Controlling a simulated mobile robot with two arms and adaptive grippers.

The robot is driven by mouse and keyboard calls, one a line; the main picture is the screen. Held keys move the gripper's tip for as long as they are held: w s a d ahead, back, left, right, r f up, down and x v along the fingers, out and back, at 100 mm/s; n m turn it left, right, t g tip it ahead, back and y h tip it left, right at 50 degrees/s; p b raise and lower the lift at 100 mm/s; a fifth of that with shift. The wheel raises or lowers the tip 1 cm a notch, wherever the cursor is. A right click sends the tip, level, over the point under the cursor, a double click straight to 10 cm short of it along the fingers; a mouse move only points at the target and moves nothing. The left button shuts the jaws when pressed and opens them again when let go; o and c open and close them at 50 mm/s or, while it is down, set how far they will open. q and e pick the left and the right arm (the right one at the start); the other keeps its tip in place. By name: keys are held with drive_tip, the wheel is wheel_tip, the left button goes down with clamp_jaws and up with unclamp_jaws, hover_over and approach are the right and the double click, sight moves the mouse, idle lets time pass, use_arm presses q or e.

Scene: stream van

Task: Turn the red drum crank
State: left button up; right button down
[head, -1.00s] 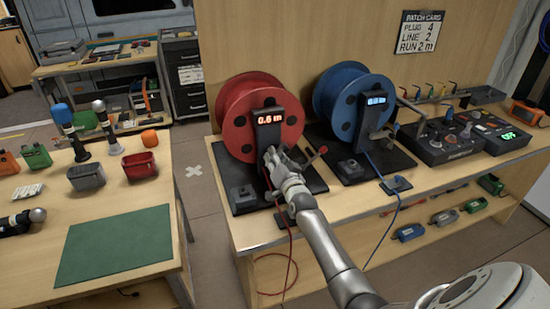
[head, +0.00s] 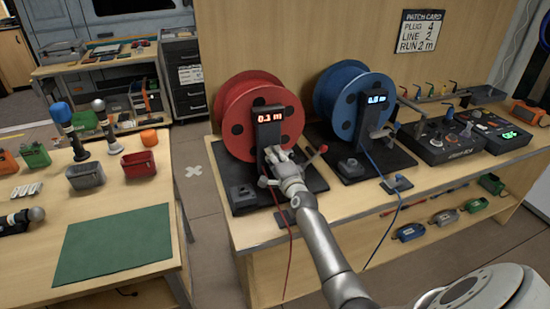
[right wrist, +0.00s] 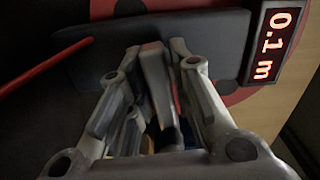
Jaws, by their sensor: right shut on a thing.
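The red drum (head: 236,115) stands upright on a dark base on the bench. Its display (head: 268,119) is lit, and it reads 0.1 m in the right wrist view (right wrist: 271,45). My right gripper (head: 276,158) is at the front of the drum's post, below the display. In the right wrist view its fingers (right wrist: 155,75) are closed around a dark grey handle (right wrist: 155,85), seemingly the red drum crank. The fingers and wrist hide most of the crank in the head view. My left gripper is not in view.
A blue drum (head: 338,88) with its own display stands to the right. A small red-tipped lever (head: 322,149) sits between the drums. A control box (head: 440,140) is farther right. A red cable (head: 291,255) hangs over the bench's front edge.

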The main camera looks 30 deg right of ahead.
drive_tip(key=shift+m, duration=0.5)
drive_tip(key=c, duration=1.4)
unclamp_jaws()
drive_tip(key=shift+f, duration=0.1)
